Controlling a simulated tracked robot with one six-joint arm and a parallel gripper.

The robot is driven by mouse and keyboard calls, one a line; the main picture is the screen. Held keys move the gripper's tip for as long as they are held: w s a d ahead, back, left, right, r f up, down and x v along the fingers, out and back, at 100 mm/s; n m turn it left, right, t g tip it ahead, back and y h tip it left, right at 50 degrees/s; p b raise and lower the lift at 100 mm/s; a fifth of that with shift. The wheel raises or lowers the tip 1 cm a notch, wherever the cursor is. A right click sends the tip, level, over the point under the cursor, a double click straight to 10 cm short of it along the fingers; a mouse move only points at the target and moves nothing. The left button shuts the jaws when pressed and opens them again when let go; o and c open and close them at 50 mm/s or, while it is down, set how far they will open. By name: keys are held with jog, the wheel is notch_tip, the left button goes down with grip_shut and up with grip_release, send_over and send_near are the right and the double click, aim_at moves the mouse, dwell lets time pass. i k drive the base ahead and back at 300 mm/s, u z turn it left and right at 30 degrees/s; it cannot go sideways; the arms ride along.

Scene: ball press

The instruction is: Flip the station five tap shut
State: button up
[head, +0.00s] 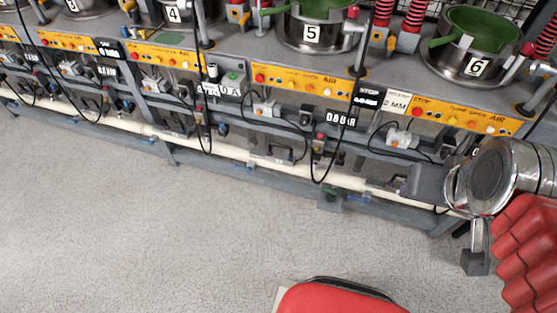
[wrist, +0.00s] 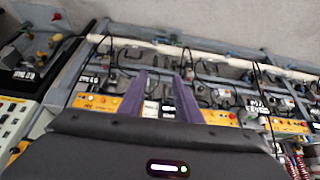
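Station five is a steel pot with a green inside and a "5" label (head: 311,33), at top centre in the head view. Its yellow panel (head: 300,88) is below on the bench front. Small valves and fittings (head: 265,109) sit under the panel; I cannot tell which is the tap or how its handle stands. My arm shows at the right of the head view, by the station six end, well right of station five. In the wrist view my gripper (wrist: 165,76) has two purple fingers standing apart with nothing held between them. The yellow panels lie beyond the fingers.
Station six's pot (head: 476,66) is at the upper right, with red coiled hoses nearby. Black cables hang in loops across the bench front. A cream pipe (head: 225,148) runs low along the frame. A red seat (head: 338,299) is at the bottom. Speckled floor lies open at the left.

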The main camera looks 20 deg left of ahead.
aim_at(249, 169)
jog(key=u, duration=1.8)
jog(key=i, duration=1)
jog(key=u, duration=1.65)
